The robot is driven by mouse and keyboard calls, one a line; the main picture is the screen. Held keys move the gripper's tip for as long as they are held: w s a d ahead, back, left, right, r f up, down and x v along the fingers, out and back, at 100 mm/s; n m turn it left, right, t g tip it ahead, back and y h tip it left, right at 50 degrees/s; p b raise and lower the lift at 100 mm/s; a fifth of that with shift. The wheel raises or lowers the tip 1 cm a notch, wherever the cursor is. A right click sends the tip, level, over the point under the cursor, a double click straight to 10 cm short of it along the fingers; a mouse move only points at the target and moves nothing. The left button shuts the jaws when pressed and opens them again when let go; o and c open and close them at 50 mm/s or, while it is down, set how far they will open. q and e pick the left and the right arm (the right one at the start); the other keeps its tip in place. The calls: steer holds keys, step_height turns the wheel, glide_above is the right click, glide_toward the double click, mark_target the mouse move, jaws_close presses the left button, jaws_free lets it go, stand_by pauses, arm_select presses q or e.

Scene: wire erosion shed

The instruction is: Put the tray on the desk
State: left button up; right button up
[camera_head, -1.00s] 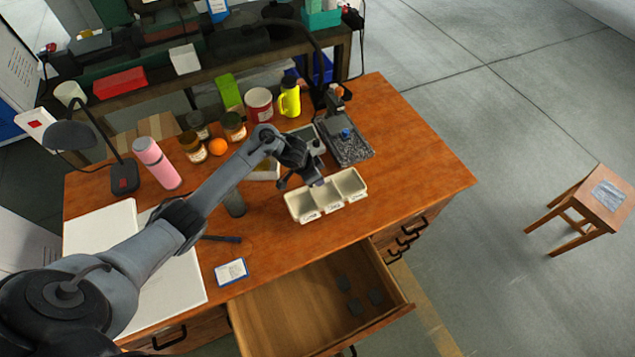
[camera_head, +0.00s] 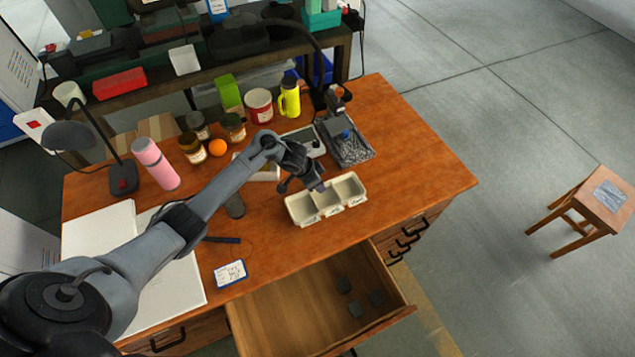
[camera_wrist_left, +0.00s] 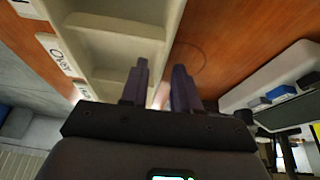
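The tray (camera_head: 310,216) is cream, with three open compartments and labels on its front. It sits upright on the desk (camera_head: 420,165) near the front edge, behind the open drawer. My left gripper (camera_head: 308,186) is over the tray's back-left side. In the left wrist view, its two fingers (camera_wrist_left: 160,88) are apart, one on each side of a tray wall (camera_wrist_left: 172,25). A strip of desk shows between the wall and the right finger, so I see no firm hold. The lower fingertips are partly hidden in the head view. My right gripper is out of view.
The open drawer (camera_head: 285,308) juts out at the front and holds small dark pieces. Behind the tray are a metal-grey stand (camera_head: 350,150), a yellow flask (camera_head: 289,98) and jars. The desk's right end is clear.

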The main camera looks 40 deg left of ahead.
arm_select(q)
steer(key=shift+s+r, duration=0.1)
steer(key=shift+r, duration=0.45)
steer(key=p+v, duration=0.5)
steer(key=v, duration=0.5)
steer(key=s+d+f+t+y, duration=0.1)
steer(key=s+d+f+t, duration=0.1)
steer(key=s+d, duration=0.8)
steer(key=s+d+r+n+g, duration=0.1)
steer(key=s+d+r, duration=0.1)
steer(key=s, duration=0.6)
steer(key=s+d+r+n+g, duration=0.1)
steer(key=s+d+r, duration=0.2)
steer(key=s, duration=0.5)
steer(key=shift+d+r+n+y, duration=0.2)
steer(key=shift+r+n+y, duration=0.1)
steer(key=shift+r+n, duration=0.15)
steer(key=shift+w, duration=0.1)
